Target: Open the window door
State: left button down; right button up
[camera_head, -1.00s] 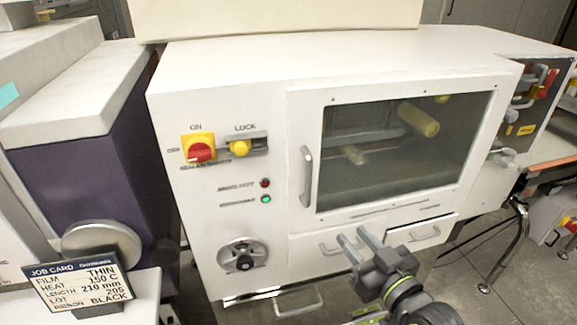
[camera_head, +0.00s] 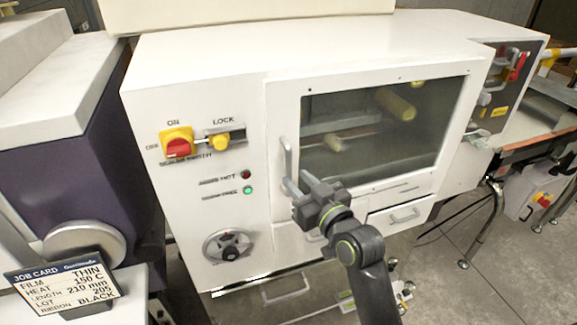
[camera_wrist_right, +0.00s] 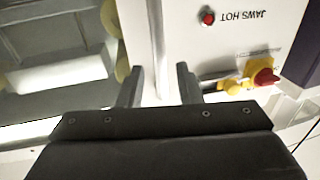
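The window door (camera_head: 462,112) is a white-framed dark pane on the front of the white machine; it looks shut. Its upright pale handle (camera_head: 287,157) is on the door's left edge. My right gripper (camera_head: 298,183) is at the lower end of this handle, its fingers apart. In the right wrist view the two dark fingers (camera_wrist_right: 158,80) stand apart, with a pale upright bar, seemingly the handle (camera_wrist_right: 155,40), beyond and between them. Whether they touch it I cannot tell. My left gripper is not in view.
Left of the door are a red-and-yellow switch (camera_head: 178,143), a yellow lock knob (camera_head: 219,142), a dark red lamp, a lit green lamp (camera_head: 248,190) and a round dial (camera_head: 228,245). Drawers with handles (camera_head: 404,216) sit below the door. A job card (camera_head: 62,284) stands at lower left.

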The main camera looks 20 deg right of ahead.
aim_at(290, 172)
jog(key=shift+p+x, duration=0.5)
jog(key=shift+x, duration=1.95)
grip_shut()
